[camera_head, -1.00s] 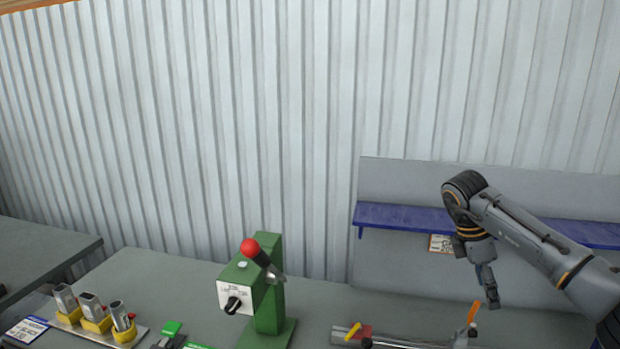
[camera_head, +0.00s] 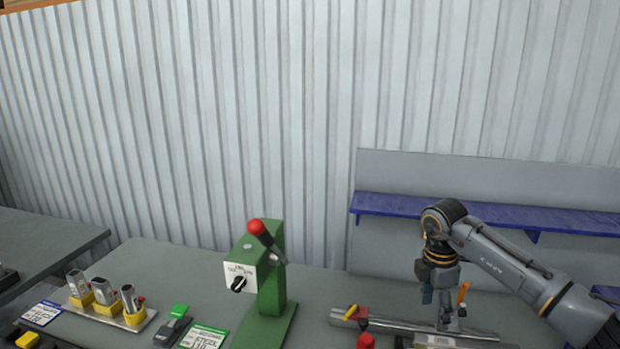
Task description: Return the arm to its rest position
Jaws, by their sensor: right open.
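My right arm comes in from the right edge, bent at a raised elbow. My right gripper (camera_head: 435,296) points down at the right, open, with its fingers seen small and partly from the side. It is above or just behind the metal rail (camera_head: 410,326) with the orange upright lever (camera_head: 463,293); I cannot tell whether it touches it. No object shows between its fingers. My left gripper is not in view.
A green press (camera_head: 268,285) with a red-knobbed lever stands mid-table. Metal tubes in yellow holders (camera_head: 105,293) stand on a plate at the left. A blue shelf (camera_head: 480,213) runs behind my arm. A red object (camera_head: 365,341) is at the front.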

